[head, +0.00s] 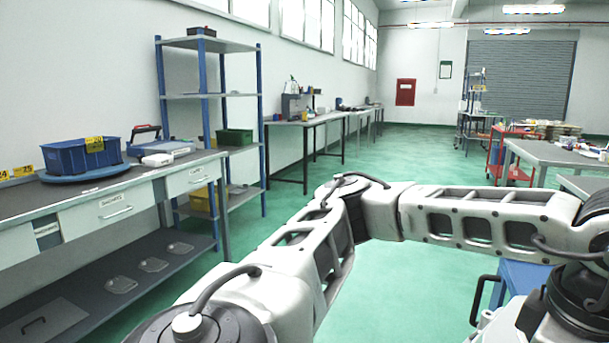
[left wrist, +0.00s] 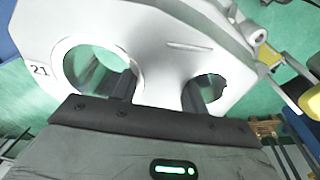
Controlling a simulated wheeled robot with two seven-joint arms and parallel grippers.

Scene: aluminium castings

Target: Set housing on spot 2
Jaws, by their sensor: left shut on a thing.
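The housing (left wrist: 155,60) is a pale grey-white casting with two large round openings and the number 21 at its left. It fills the upper part of the left wrist view. My left gripper (left wrist: 160,94) is shut on the housing, its dark fingers showing at the two openings; the fingertips are partly hidden. Neither gripper shows in the head view, only white arm links. Three pale flat shapes (head: 152,265) lie in a row on the workbench's lower shelf; no number is readable on them, so I cannot tell which is spot 2.
The workbench (head: 130,180) at left carries a blue bin (head: 82,154) on a round blue base. A blue-post shelf rack (head: 210,95) stands behind it. Green floor (head: 420,160) is open in the middle. A red cart (head: 497,155) and tables stand at right.

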